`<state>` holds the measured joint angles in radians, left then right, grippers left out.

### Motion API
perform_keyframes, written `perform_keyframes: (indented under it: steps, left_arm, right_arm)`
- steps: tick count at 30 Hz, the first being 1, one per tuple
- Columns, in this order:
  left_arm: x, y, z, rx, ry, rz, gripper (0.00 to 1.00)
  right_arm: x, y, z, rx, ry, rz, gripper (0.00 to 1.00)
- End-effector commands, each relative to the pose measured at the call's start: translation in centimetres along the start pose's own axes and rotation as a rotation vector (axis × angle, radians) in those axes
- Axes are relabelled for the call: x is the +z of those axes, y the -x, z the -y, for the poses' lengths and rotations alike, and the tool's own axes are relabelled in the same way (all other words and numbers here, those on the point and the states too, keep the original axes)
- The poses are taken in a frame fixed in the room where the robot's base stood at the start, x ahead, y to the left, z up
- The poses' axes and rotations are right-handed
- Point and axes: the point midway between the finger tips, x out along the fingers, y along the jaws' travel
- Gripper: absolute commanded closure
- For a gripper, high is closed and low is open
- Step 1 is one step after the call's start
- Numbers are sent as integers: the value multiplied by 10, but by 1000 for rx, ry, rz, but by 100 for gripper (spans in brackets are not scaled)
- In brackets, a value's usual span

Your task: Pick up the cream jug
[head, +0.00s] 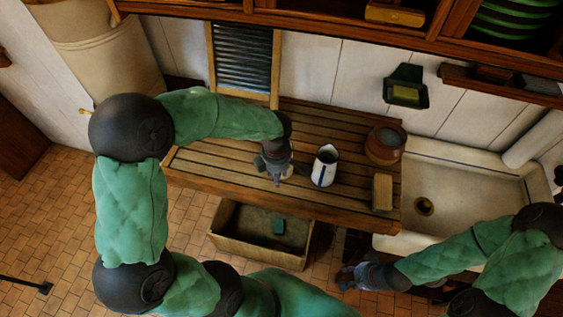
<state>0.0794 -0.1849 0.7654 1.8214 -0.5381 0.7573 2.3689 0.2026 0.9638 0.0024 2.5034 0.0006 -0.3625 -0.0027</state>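The cream jug (325,167) is white with dark markings and a dark rim. It stands upright on the slatted wooden counter (222,170). My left gripper (278,176) points down over the counter just left of the jug, with a small gap between them. Its fingers are small and dark here, and I cannot tell how far apart they are. My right gripper (342,279) is low in front of the counter, below and apart from the jug. Its fingertips look spread, with nothing seen between them.
A brown pot (385,144) and a tan block (382,192) stand right of the jug. A pale sink (460,190) adjoins the counter. A washboard (243,60) leans at the back. A wooden crate (229,247) sits below on the tiled floor.

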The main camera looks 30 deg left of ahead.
Motion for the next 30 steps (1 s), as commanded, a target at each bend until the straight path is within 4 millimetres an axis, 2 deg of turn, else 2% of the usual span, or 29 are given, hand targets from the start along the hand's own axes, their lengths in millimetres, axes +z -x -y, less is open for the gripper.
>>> perform_keyframes:
  steps: [1,4,5,20,30]
  left_arm:
    - [0,0,0,0,0,0,68]
    - [0,0,0,0,0,0,96]
    - [0,0,0,0,0,0,100]
    - [0,2,-1,3,0,1,100]
    - [0,18,-2,5,0,2,100]
  right_arm:
    - [0,0,0,0,0,0,60]
    - [0,0,0,0,0,0,60]
    - [0,0,0,0,0,0,60]
    - [0,0,0,0,0,0,60]
    - [0,1,0,0,0,0,60]
